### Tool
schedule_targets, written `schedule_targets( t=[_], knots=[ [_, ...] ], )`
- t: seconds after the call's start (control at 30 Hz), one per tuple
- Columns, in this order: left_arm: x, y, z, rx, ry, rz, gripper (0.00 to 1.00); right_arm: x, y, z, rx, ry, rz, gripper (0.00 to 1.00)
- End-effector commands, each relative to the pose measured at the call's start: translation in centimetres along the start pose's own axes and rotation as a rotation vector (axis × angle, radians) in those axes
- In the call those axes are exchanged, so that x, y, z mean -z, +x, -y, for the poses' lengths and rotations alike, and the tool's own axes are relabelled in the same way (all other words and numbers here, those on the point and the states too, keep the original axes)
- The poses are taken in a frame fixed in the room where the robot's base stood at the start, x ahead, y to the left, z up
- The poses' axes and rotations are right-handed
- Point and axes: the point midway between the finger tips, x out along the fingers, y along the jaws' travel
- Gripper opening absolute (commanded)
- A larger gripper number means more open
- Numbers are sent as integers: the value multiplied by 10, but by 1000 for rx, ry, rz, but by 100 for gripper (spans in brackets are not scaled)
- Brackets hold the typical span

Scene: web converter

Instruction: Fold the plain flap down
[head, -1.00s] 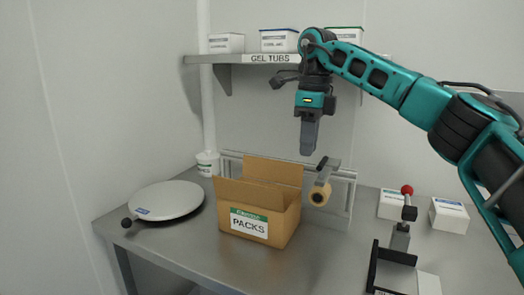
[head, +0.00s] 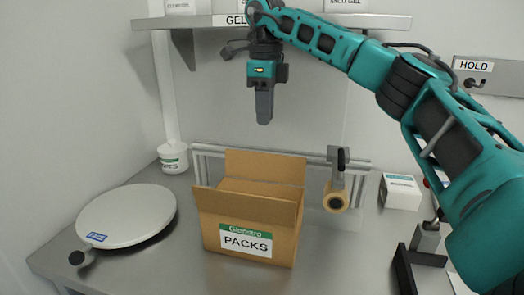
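The brown cardboard box (head: 215,237) stands on the steel bench, with a "PACKS" label (head: 246,241) on its front. A plain back flap (head: 265,166) stands upright. A front flap (head: 246,206) also stands up along the near edge. Another cardboard surface (head: 255,188) shows between them; I cannot tell whether it is a folded flap. My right gripper (head: 264,116) hangs pointing down above the back flap, clear of the box. Its fingers show as one dark block, so their opening is unclear. My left gripper is not in view.
A round white scale plate (head: 127,215) is left of the box. A tape roll (head: 335,198) on a holder is close on its right. A shelf (head: 215,21) runs behind my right arm. A black fixture (head: 406,268) and white carton (head: 400,191) are at right.

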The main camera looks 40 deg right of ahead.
Motion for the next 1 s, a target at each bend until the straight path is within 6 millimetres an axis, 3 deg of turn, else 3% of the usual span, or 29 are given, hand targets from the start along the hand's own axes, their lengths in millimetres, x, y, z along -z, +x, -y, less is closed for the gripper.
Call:
schedule_targets(
  t=[0.2, 0.4, 0.6, 0.87, 1.0],
  knots=[
    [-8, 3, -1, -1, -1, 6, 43, 1, 50, 0, -2, 0, -4, 17],
    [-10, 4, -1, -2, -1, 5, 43, 1, 81, 0, -1, -1, -2, 17],
    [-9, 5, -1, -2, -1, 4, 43, 0, 94, 0, 0, 0, 0, 17],
    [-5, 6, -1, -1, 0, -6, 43, 0, 96, 0, 0, 0, 0, 17],
    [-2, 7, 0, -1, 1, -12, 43, 0, 96, 0, 0, 0, 0, 6]
  ],
)
